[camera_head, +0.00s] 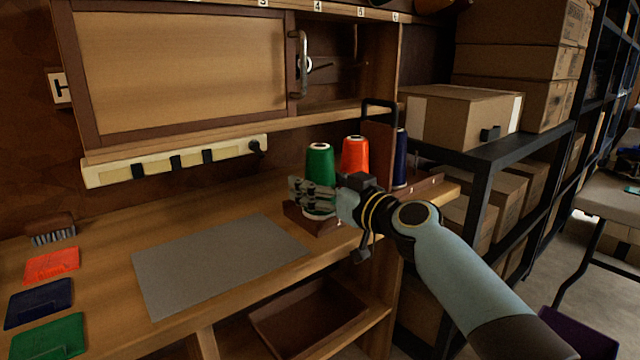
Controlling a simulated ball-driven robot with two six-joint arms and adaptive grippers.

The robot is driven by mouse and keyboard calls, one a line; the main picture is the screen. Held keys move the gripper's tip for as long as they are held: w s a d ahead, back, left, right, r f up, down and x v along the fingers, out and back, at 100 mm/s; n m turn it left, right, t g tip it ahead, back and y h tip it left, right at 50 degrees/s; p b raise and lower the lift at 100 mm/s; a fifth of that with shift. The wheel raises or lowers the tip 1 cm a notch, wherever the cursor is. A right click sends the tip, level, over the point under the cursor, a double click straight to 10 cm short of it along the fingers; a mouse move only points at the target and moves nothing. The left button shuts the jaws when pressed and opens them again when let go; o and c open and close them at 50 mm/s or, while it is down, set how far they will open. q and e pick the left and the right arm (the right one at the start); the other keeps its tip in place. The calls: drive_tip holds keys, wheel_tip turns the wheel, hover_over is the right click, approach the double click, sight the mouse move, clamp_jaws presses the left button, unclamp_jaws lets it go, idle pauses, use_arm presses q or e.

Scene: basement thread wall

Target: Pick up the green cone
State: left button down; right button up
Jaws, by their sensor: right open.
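The green cone (319,164) is a spool of green thread. It stands upright in a brown wooden holder (325,228) on the wooden bench. My right gripper (305,196) is at the lower part of the green cone, its fingers pointing left across it. The gripper is open, and its fingers hide part of the cone's lower body. I cannot tell whether the fingers touch it. My left gripper is not in view.
An orange cone (355,154) stands behind, and a dark blue cone (400,160) is further right, partly hidden. A grey mat (215,262) lies on the bench. Coloured cards and a brush (50,231) lie at left.

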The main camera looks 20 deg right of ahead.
drive_tip(key=c, duration=1.4)
drive_tip(key=shift+r, duration=0.1)
